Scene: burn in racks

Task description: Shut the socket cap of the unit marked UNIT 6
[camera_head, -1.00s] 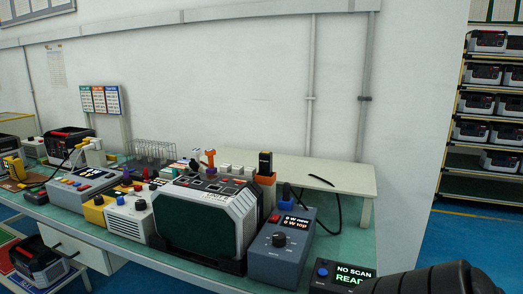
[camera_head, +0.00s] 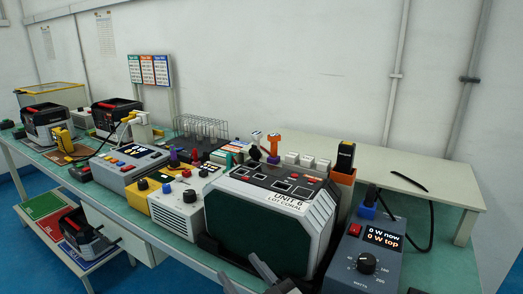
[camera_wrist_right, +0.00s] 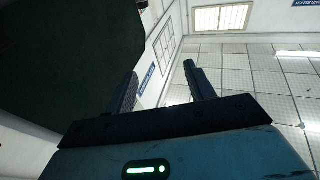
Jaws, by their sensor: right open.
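The unit marked UNIT 6 (camera_head: 318,222) is a large grey box with a dark green front panel, standing on the bench in the head view. Its sloped top (camera_head: 275,179) carries several dark square sockets and red buttons. I cannot make out a socket cap, or whether one is raised. My right gripper (camera_head: 240,269) is low in front of the unit, below its top, at the bottom edge of the head view. In the right wrist view its two fingers (camera_wrist_right: 160,88) are apart with nothing between them; a dark green surface fills the upper left. My left gripper is out of view.
A blue-grey watt meter box (camera_head: 368,262) with a lit display stands close on the right. A white speaker-like box (camera_head: 176,215) stands close on the left. An orange holder (camera_head: 345,180) with a dark item and a black cable (camera_head: 432,225) are behind to the right.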

